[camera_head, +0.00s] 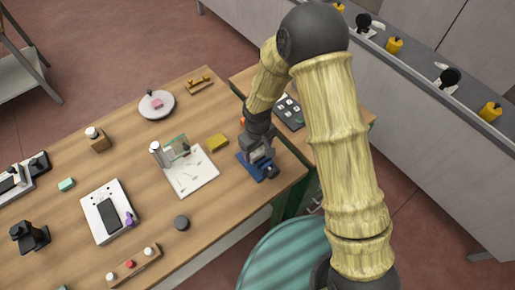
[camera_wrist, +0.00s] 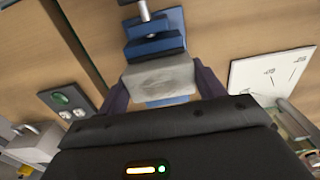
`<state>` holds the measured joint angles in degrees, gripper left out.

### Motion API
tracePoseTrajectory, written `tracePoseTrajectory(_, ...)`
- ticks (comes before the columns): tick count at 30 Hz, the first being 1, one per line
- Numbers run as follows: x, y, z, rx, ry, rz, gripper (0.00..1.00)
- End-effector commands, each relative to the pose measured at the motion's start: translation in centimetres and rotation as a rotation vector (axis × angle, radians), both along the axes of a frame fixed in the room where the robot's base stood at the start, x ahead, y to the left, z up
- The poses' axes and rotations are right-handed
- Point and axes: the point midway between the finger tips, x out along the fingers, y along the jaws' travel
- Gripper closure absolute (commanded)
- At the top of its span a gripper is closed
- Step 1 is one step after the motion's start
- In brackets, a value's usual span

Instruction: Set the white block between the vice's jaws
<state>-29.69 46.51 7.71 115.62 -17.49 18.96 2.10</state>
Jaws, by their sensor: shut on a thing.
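The white block (camera_wrist: 158,78), pale and greyish here, is held between the two dark fingers of my gripper (camera_wrist: 160,88) in the wrist view. The blue vice (camera_wrist: 155,45) shows right beside it, with one blue part on the block's far side and a little blue on its near side. The block covers the gap between them; whether it sits down in the jaws or just above them I cannot tell. In the head view my gripper (camera_head: 258,146) is directly over the vice (camera_head: 246,164) near the table's edge, and the block is hidden.
A white board (camera_head: 190,178) with a post and green plate stands left of the vice, with a yellow block (camera_head: 217,142) behind it. A dark panel with buttons (camera_head: 290,113) lies beyond my arm.

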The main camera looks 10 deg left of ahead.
Motion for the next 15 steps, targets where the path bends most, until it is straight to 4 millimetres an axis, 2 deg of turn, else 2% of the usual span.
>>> tracePoseTrajectory(15, 0.01, 0.01, -0.99, 0.0, 0.0, 0.0, 0.55)
